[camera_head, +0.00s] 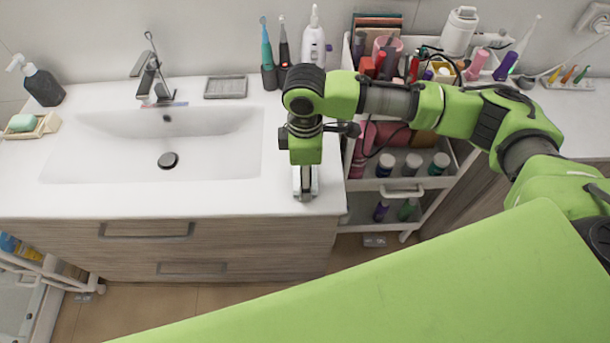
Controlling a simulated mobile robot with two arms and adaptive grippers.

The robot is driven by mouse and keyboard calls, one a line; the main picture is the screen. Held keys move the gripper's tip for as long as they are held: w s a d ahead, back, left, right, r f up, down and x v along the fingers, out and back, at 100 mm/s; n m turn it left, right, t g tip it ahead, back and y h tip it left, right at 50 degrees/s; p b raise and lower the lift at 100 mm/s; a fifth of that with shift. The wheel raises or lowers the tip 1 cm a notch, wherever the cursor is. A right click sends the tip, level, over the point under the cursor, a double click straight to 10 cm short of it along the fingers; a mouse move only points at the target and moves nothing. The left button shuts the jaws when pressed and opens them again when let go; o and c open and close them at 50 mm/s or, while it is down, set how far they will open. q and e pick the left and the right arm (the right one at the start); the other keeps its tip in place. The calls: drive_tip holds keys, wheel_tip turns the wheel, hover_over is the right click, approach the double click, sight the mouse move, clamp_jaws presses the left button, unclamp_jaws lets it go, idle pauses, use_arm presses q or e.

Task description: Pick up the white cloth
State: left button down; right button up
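I cannot clearly make out a white cloth; it may blend with the white countertop (220,200) or be hidden by my arm. My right gripper (304,194), on the green arm coming in from the right, points down at the countertop's front right corner. A small pale patch shows beside its fingers, but I cannot tell whether it is cloth, countertop or part of the gripper. The fingers are seen edge-on, so their opening is not clear. My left gripper is not in view.
A white sink (215,155) with a faucet (150,75) fills the countertop's left part. A grey soap dish (226,87) and electric toothbrushes (267,55) stand at the back. A cosmetics cart (403,190) with bottles stands right of the counter, partly behind my arm.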

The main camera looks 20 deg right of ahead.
drive_tip(key=shift+r, duration=0.4)
drive_tip(key=s+r, duration=0.1)
drive_tip(key=r, duration=0.1)
drive_tip(key=s+a+r+b, duration=0.1)
drive_tip(key=r, duration=0.1)
drive_tip(key=s+a+r, duration=0.1)
drive_tip(key=r, duration=0.1)
drive_tip(key=shift+s+a+r+b, duration=0.1)
drive_tip(key=shift+a+r+b, duration=0.15)
drive_tip(key=shift+b, duration=0.1)
drive_tip(key=s+a+r+b, duration=0.1)
drive_tip(key=s+a+r, duration=0.4)
drive_tip(key=s, duration=0.3)
drive_tip(key=shift+s+a+r, duration=0.15)
drive_tip(key=shift+s+a, duration=0.05)
drive_tip(key=shift+s, duration=0.05)
